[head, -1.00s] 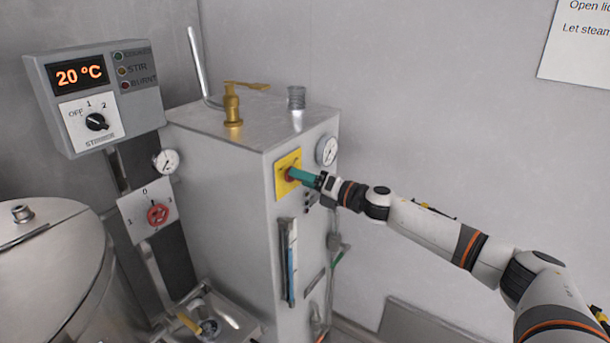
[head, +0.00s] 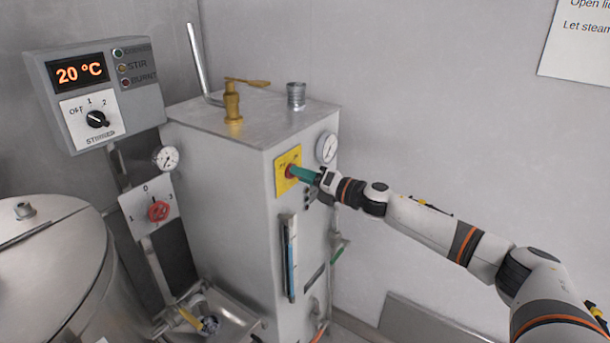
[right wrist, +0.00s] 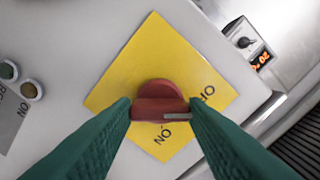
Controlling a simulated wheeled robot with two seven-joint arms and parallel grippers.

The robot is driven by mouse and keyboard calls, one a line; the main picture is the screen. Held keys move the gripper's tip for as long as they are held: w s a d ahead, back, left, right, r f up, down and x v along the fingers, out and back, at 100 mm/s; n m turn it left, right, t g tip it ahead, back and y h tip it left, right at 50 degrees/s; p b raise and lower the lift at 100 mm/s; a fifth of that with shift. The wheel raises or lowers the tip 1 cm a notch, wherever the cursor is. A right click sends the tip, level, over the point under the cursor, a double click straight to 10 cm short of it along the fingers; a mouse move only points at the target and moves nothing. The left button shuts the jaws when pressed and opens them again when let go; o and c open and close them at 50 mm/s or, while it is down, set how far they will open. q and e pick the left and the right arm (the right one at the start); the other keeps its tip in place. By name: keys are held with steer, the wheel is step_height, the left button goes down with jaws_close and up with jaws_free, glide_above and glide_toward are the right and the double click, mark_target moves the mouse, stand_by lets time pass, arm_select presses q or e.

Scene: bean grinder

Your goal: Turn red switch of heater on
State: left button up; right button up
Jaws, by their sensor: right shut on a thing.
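The heater (head: 240,180) is a tall metal box in the head view. The yellow plate (head: 281,183) on its front carries the red switch (head: 289,171). My right gripper (head: 293,172) is shut on this switch, its green fingers hiding most of it there. In the right wrist view, the red switch (right wrist: 160,92) sits between the two fingertips, with a pale mark on its lower right edge. The yellow plate (right wrist: 125,85) shows ON and OFF lettering beside it, partly covered. My left gripper is in neither view.
A round gauge (head: 326,148) and small buttons are close to my right gripper on the heater. A control box (head: 95,90) reading 20 °C, a red valve knob (head: 158,211) and a metal vessel (head: 50,270) stand left.

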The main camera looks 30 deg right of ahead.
steer(key=shift+m+p, duration=5.45)
steer(key=shift+m, duration=3.15)
steer(key=o, duration=1)
steer(key=shift+s+d+f, duration=0.1)
steer(key=shift+b+v, duration=1.65)
steer(key=shift+v, duration=4.25)
